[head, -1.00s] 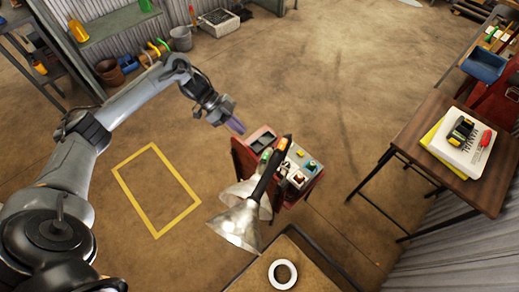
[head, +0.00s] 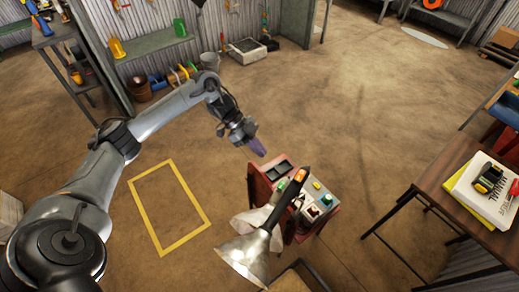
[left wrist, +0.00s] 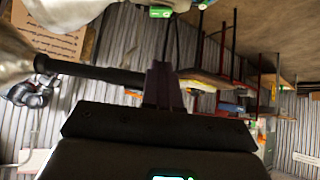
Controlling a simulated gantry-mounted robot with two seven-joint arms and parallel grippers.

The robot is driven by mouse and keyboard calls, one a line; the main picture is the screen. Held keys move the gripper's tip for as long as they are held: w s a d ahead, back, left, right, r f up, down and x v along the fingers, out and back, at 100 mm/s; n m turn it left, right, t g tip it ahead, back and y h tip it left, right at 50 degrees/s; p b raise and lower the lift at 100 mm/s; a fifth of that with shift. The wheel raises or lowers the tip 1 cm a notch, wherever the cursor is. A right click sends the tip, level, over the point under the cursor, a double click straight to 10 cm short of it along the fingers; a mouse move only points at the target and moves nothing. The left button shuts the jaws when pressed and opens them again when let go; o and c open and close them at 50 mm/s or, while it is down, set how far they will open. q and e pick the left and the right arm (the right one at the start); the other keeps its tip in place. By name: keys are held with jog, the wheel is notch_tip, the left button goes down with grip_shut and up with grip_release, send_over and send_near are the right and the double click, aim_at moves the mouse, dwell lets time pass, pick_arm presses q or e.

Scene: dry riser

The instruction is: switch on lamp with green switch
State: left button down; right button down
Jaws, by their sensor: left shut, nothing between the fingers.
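Two hanging lamps with pale metal shades show in the head view, close together in front of a red cabinet. The nearer lamp (head: 247,258) has a dark handle with an orange switch (head: 300,175) at its upper end. The other lamp (head: 249,221) is partly hidden behind it; a small green patch (head: 282,184), seemingly its green switch, shows beside the dark handle. A green part also shows at the top of the left wrist view (left wrist: 160,11). My left gripper (head: 257,147) is shut and empty, above and left of the switches, apart from both lamps. My right gripper is out of view.
The red cabinet (head: 259,188) carries a grey panel with coloured buttons behind the lamps. A wooden table (head: 432,190) with a manual stands at right. A yellow floor outline (head: 205,218) lies at left. The floor beyond the cabinet is clear.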

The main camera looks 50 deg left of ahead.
pick_arm(q)
jog(key=p+v, duration=0.1)
jog(key=v, duration=0.9)
jog(key=shift+a+r, duration=0.2)
jog(key=shift+s, duration=0.1)
